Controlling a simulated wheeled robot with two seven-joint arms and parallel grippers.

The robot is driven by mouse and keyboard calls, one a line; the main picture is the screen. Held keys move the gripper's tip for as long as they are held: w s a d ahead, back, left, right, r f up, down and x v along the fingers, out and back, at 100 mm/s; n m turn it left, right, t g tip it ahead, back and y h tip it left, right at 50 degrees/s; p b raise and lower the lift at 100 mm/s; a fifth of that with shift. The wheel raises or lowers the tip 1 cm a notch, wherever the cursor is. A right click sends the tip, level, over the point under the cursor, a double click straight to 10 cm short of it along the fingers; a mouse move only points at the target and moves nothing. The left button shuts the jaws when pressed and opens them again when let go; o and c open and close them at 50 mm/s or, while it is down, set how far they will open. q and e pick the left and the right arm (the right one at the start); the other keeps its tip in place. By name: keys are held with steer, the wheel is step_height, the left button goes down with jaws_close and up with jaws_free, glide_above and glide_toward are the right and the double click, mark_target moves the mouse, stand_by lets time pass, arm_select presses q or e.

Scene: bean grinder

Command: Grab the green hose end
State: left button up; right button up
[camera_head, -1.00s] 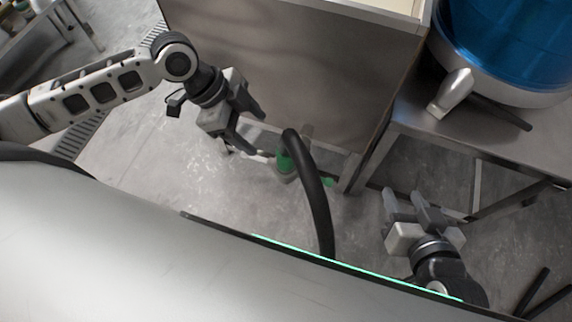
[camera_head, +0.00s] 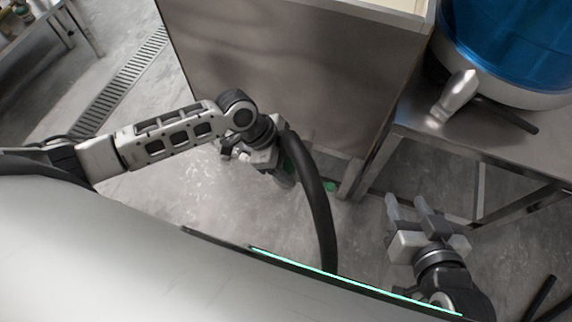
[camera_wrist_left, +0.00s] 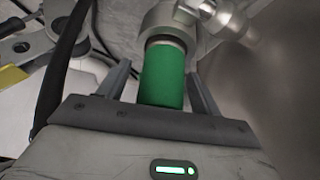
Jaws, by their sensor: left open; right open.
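The green hose end (camera_wrist_left: 162,76) shows in the left wrist view as a green cylinder below a metal fitting (camera_wrist_left: 168,22). It lies between the two fingers of my open left gripper (camera_wrist_left: 162,84), with a visible gap on each side. My right gripper (camera_head: 407,203) is open and empty at the lower right, away from the hose.
A metal cabinet (camera_head: 285,75) stands just behind the hose end. A steel table (camera_head: 455,135) with a blue container (camera_head: 510,45) is at the right. A small green piece (camera_head: 330,186) shows near the cabinet's foot. Tools with a yellow handle (camera_wrist_left: 12,76) lie left in the wrist view.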

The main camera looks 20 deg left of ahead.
arm_select(q)
steer(key=shift+f, duration=0.1)
steer(key=shift+c, duration=0.4)
steer(key=shift+d, duration=0.1)
steer(key=c, duration=1.3)
